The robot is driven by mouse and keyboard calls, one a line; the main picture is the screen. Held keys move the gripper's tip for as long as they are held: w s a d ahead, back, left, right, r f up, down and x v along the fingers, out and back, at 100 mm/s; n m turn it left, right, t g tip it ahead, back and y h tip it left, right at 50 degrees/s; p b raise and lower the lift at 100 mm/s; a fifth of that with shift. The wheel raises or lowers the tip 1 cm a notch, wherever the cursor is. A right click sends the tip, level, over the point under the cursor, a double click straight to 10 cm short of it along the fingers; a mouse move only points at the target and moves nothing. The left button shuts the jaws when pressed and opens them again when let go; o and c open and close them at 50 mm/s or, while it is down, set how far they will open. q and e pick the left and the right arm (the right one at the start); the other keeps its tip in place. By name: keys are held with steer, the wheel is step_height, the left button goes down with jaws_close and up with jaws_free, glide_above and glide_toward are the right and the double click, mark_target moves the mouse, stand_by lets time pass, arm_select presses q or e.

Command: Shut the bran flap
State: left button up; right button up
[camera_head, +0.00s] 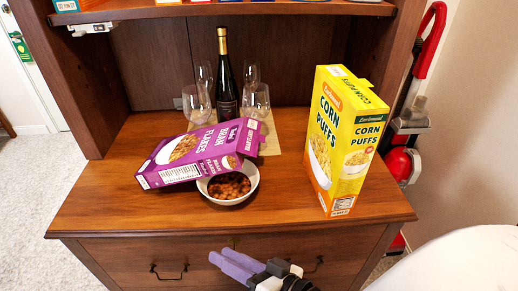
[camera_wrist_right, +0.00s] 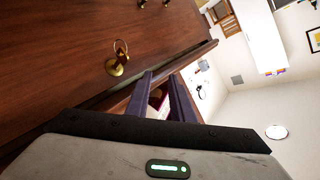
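The purple Bran Flakes box (camera_head: 205,150) lies tilted on the counter in the head view, its right part over the rim of a white bowl (camera_head: 232,199) of brown cereal. Its top end (camera_head: 250,137) faces right; I cannot tell clearly how its flap stands. My right gripper (camera_head: 227,263) is low in front of the drawer, apart from the box. Its purple fingers also show in the right wrist view (camera_wrist_right: 161,82), with a gap between them and nothing held. Something pink and white shows beyond the gap. My left gripper is not in view.
A yellow Corn Puffs box (camera_head: 345,140) stands upright at the right, a small tab at its top. A dark bottle (camera_head: 226,85) and several glasses (camera_head: 256,100) stand behind on a tan mat. A shelf (camera_head: 230,10) hangs above. The counter's front left is clear.

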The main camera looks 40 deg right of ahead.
steer(key=w+d+r+m+t+h+b, duration=0.1)
steer(key=w+d+r+m+t+h, duration=0.1)
steer(key=d+r+m+t, duration=0.3)
steer(key=w+d+r+m+h, duration=0.1)
steer(key=d+r+m+h, duration=0.1)
steer(key=r+m, duration=0.3)
steer(key=m+g+h+b, duration=0.1)
steer(key=m+h+b, duration=0.1)
steer(key=m+h, duration=0.65)
glide_toward(253, 135)
steer(key=w+d+m+y, duration=0.3)
steer(key=w+d, duration=0.1)
steer(key=w, duration=0.1)
steer(key=shift+d+r+g+p, duration=0.15)
steer(key=shift+d+g+p, duration=0.15)
steer(key=shift+p, duration=0.15)
steer(key=shift+c, duration=0.4)
steer(key=c, duration=0.4)
jaws_close()
